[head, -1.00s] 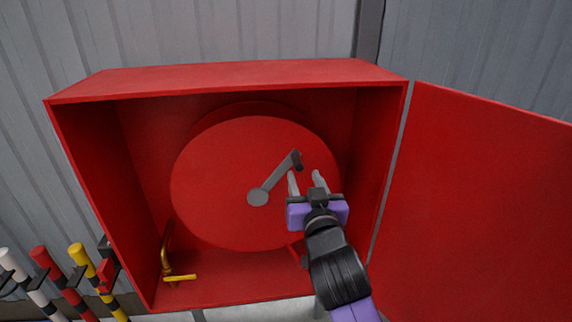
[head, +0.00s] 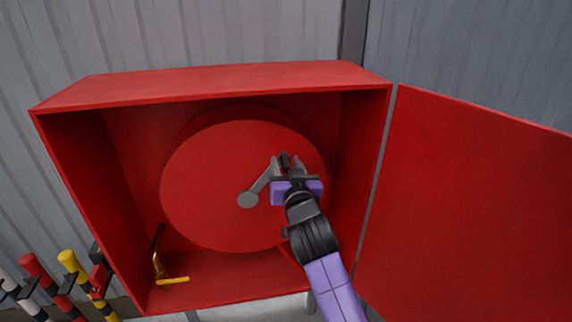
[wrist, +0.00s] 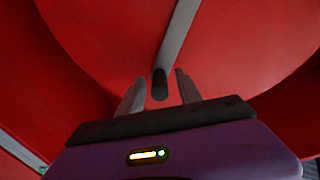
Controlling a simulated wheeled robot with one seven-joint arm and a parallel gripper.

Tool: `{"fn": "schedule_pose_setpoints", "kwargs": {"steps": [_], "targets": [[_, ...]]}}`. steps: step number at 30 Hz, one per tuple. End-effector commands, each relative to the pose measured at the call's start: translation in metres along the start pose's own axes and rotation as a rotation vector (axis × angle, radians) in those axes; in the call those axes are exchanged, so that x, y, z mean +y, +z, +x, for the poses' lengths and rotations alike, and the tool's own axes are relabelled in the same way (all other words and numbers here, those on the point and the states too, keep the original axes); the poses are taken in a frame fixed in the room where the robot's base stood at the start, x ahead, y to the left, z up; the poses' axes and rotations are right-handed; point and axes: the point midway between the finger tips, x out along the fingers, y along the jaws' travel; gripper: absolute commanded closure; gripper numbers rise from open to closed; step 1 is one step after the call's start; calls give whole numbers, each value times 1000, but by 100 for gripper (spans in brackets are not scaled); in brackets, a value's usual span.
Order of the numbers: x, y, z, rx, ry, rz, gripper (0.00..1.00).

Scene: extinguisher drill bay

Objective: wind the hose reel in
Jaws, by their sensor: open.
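The red hose reel (head: 205,180) sits inside an open red cabinet (head: 215,82). A grey crank arm (head: 261,184) runs from the hub at the reel's middle up and right. Its dark handle (wrist: 159,84) shows in the wrist view between the two fingers of my gripper (wrist: 160,92). In the head view my gripper (head: 286,164) is at the crank's outer end and partly hides the handle. The fingers are open, one on each side of the handle, with a gap visible. The hose itself is not clearly visible.
The cabinet door (head: 465,210) stands open to the right. A yellow-handled brass valve (head: 172,280) is low at the cabinet's left. Several striped poles (head: 75,270) stand outside at lower left. Corrugated wall (head: 230,30) lies behind.

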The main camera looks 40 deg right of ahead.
Motion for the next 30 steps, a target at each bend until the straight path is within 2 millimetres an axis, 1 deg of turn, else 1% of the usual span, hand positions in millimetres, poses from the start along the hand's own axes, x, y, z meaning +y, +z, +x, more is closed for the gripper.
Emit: {"fn": "schedule_pose_setpoints", "kwargs": {"steps": [1,2,3,5,6,8,30], "targets": [[0,0,0,0,0,0,59],[0,0,0,0,0,0,62],[0,0,0,0,0,0,70],[0,0,0,0,0,0,82],[0,0,0,0,0,0,90],[0,0,0,0,0,0,100],[0,0,0,0,0,-1,100]]}}
